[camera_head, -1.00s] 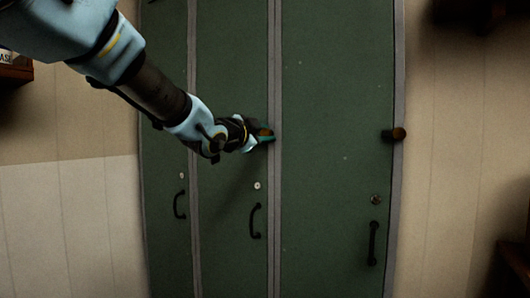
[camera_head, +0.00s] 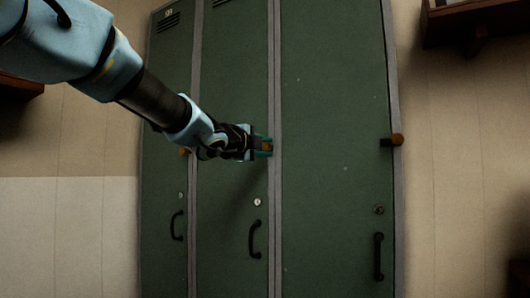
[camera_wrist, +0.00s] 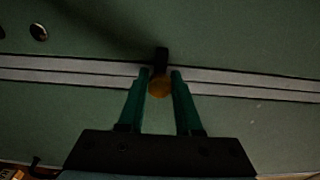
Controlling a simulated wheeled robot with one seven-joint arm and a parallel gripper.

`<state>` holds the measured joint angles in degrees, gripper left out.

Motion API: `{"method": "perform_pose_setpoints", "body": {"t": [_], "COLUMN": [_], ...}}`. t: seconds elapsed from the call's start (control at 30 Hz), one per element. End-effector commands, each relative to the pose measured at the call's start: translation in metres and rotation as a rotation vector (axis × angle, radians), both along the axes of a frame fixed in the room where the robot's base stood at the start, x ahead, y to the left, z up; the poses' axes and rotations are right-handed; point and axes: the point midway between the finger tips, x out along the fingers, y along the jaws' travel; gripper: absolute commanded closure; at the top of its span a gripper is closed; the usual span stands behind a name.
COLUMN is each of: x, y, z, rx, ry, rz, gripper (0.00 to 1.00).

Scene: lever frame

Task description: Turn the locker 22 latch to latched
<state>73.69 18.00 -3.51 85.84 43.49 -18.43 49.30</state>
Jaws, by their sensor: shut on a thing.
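The latch on the middle locker (camera_head: 232,75) shows a brown knob (camera_wrist: 159,87) and a short black bar (camera_wrist: 161,58) in the wrist view. The bar lies crosswise to the grey frame strip, with the knob over the strip. My gripper (camera_head: 264,146) is at the right edge of the middle door. Its green fingers are shut on the latch, one on each side of the knob; this also shows in the wrist view (camera_wrist: 160,82). The fingers hide most of the latch in the head view. I cannot read a number 22 on any door.
The right locker has a latch (camera_head: 392,140) lying level. The left locker's latch knob (camera_head: 184,151) is partly behind my arm. Black handles (camera_head: 254,239) and round locks (camera_head: 257,202) sit lower on the doors. A shelf (camera_head: 476,20) is at upper right.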

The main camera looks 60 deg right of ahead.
Motion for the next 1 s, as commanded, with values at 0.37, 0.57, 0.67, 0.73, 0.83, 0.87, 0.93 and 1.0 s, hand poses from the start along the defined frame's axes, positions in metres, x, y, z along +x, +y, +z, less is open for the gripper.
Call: {"method": "perform_pose_setpoints", "body": {"t": [0.37,0.57,0.67,0.73,0.83,0.87,0.93,1.0], "x": [-0.0006,-0.0006,-0.0006,-0.0004,-0.0004,-0.0003,-0.0003,-0.0002], "y": [-0.0002,-0.0002,-0.0002,-0.0001,-0.0001,-0.0001,0.0000,0.0013], "z": [-0.0010,-0.0010,-0.0007,-0.0006,-0.0004,-0.0003,-0.0003,-0.0002], "rx": [0.002,0.002,0.001,0.001,0.001,0.001,0.001,0.000], "ry": [-0.014,-0.013,-0.012,-0.012,-0.012,-0.012,-0.012,-0.012], "rz": [-0.001,-0.001,-0.001,-0.001,-0.001,-0.001,0.000,0.000], "gripper": [1.00,0.57,0.45,0.38,0.38,0.38,0.38,0.38]}}
